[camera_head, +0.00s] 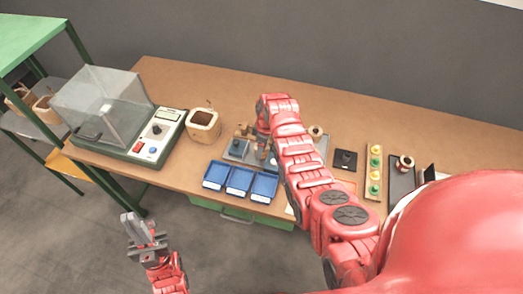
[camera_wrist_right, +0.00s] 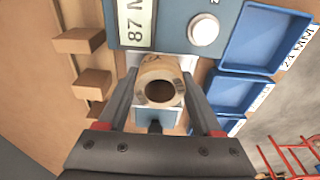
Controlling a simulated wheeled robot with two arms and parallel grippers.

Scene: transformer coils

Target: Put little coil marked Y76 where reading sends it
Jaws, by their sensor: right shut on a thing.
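A small tan coil (camera_wrist_right: 160,84) with a round dark bore is between the fingers of my right gripper (camera_wrist_right: 158,100), which is shut on it. Dark marks on the coil are too small to read. Just beyond it is a blue meter (camera_wrist_right: 178,22) with a white knob and a display (camera_wrist_right: 136,20) showing 87 and part of an M. Three blue trays (camera_head: 238,194) stand at the table's front edge; one label in the wrist view reads about 24 MM. In the head view my right arm hides most of the coil. My left gripper (camera_head: 135,226) is off the table, empty, its jaw gap unclear.
A machine with a clear cover (camera_head: 100,100) stands at the left of the table (camera_head: 200,77). The back is clear.

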